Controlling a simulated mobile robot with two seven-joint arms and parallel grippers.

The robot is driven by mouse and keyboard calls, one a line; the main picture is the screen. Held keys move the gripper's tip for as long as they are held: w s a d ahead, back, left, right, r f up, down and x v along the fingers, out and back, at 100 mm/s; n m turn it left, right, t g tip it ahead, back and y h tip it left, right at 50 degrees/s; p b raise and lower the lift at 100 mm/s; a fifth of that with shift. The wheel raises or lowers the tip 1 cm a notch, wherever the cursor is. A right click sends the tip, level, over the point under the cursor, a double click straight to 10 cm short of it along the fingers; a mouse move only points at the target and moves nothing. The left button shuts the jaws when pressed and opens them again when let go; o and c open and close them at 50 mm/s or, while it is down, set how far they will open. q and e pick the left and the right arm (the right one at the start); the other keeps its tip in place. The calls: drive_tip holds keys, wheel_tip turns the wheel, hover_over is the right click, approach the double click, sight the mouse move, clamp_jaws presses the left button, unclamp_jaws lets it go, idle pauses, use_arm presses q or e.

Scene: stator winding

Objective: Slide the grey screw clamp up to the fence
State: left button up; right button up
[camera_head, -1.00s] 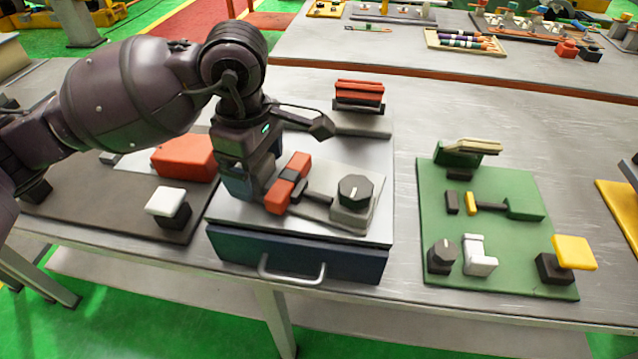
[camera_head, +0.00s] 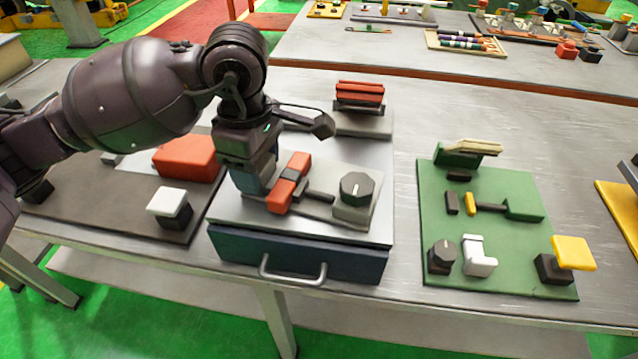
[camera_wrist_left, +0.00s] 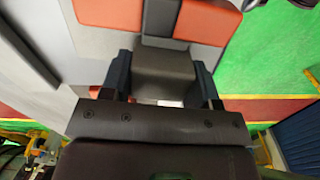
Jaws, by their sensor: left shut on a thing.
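My left gripper (camera_head: 258,180) reaches down onto the grey board, at the left of a bar with red ends and a dark middle (camera_head: 293,175). In the left wrist view its blue fingers (camera_wrist_left: 165,74) are shut on the two sides of a dark grey block (camera_wrist_left: 163,66). The block lies against the dark middle of the red-ended bar (camera_wrist_left: 203,20). At the right of the bar are a dark rod (camera_head: 318,196) and a grey block with a black knob (camera_head: 356,187). I cannot tell which of these pieces is the screw clamp or the fence. My right gripper is not in view.
The board sits on a blue drawer (camera_head: 295,254) with a handle. An orange-red block (camera_head: 184,158) and a white-topped block (camera_head: 167,202) stand at the left. A red-topped holder (camera_head: 360,93) is behind. A green board (camera_head: 485,180) with small fixtures lies at the right, across bare table.

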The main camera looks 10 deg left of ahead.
use_arm(q)
drive_tip(key=shift+n+p, duration=0.4)
drive_tip(key=shift+n, duration=0.6)
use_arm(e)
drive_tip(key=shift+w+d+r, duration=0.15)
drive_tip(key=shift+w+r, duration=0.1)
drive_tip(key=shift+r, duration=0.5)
use_arm(q)
drive_tip(key=shift+w, duration=0.15)
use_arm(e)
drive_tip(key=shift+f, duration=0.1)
use_arm(q)
drive_tip(key=shift+w+a+b, duration=0.1)
drive_tip(key=shift+w+b, duration=0.2)
drive_tip(key=shift+w, duration=0.25)
drive_tip(key=shift+w+a+b, duration=0.15)
drive_tip(key=shift+w+b, duration=0.2)
drive_tip(key=shift+w, duration=0.7)
drive_tip(key=shift+w+a+b, duration=0.1)
drive_tip(key=shift+w+b, duration=0.35)
drive_tip(key=shift+w, duration=0.75)
drive_tip(key=o, duration=1)
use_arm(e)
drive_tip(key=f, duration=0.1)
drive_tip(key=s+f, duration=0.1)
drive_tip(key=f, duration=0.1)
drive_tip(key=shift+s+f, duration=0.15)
